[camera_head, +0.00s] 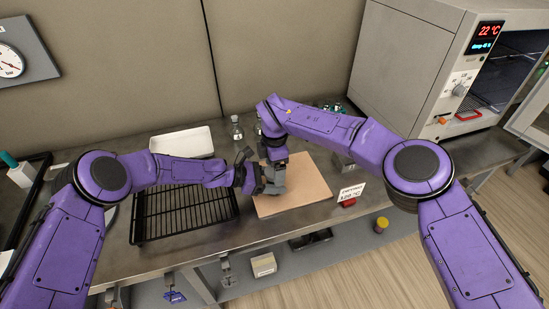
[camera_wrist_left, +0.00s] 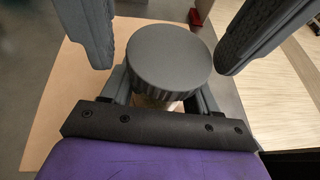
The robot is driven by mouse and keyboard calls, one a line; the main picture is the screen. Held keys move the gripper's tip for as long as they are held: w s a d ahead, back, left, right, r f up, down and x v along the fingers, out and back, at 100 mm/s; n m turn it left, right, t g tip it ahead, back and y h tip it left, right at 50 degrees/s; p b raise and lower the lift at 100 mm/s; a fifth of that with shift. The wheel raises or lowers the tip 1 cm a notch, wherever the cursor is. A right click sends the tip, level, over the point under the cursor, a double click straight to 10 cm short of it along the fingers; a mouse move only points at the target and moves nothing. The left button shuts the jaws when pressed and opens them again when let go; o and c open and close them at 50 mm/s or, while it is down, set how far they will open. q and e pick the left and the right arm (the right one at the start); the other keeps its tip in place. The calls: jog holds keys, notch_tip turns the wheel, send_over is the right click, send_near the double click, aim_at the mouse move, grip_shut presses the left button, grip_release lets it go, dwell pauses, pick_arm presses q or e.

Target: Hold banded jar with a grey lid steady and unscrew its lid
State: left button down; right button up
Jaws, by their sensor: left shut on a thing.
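The grey lid (camera_wrist_left: 170,57) is round with a ribbed edge and sits on the jar in the left wrist view. A small pale part of the jar body (camera_wrist_left: 155,103) shows below it; its bands are hidden. My left gripper (camera_wrist_left: 162,100) is shut around the jar body from the side. My right gripper (camera_head: 275,178) points down over the jar in the head view. In the left wrist view its two grey fingers stand wide apart, one on each side of the lid, with gaps to it. In the head view the grippers mostly hide the jar.
A tan board (camera_head: 300,190) lies under the grippers. A black wire rack (camera_head: 185,212) and a white tray (camera_head: 182,141) are to the left. Glass bottles (camera_head: 236,130) stand behind. A white sign (camera_head: 351,192) is at the right, near the incubator (camera_head: 415,60).

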jog(key=shift+c, duration=0.3)
jog(key=c, duration=1)
jog(key=n, duration=0.6)
jog(key=shift+n, duration=0.4)
jog(key=o, duration=1.1)
jog(key=shift+o, duration=0.2)
